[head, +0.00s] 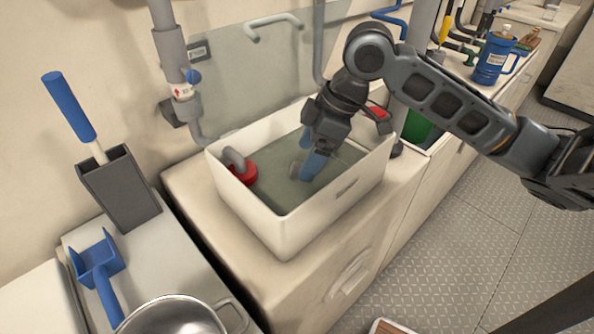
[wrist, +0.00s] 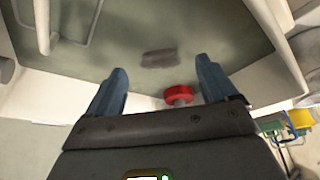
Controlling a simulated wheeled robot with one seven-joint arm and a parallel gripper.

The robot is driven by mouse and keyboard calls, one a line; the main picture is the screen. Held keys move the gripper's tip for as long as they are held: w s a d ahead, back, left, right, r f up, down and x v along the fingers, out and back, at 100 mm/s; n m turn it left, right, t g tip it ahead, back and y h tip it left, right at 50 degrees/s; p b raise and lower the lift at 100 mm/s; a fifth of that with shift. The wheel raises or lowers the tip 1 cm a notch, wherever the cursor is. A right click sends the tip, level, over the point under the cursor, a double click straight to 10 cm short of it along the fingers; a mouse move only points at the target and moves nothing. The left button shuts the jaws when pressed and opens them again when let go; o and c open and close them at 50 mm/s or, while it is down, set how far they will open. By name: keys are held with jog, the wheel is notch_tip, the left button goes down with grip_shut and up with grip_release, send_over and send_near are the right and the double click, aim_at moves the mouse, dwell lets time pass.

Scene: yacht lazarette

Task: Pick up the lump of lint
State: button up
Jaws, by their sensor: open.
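A small grey-brown lump of lint (head: 295,169) is on the murky grey-green surface inside the white basin (head: 252,222). In the wrist view the lump (wrist: 160,58) appears between and beyond my two blue fingertips. My gripper (head: 304,160) reaches down into the basin from above, with its fingers apart and nothing held. In the head view one finger is close beside the lump, partly in front of it. I cannot tell whether it touches. The open gripper also shows in the wrist view (wrist: 160,72).
A red fitting (head: 243,176) with a grey elbow pipe is in the basin's left corner. The basin walls surround my gripper. A blue brush (head: 70,107) in a grey holder, a blue scoop (head: 98,266) and a metal pot (head: 172,317) stand at left. A blue jug (head: 492,60) is at right.

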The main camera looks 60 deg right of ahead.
aim_at(299, 168)
jog(key=x, duration=0.3)
jog(key=shift+w+f, duration=0.15)
jog(key=shift+c, duration=0.5)
jog(key=c, duration=1)
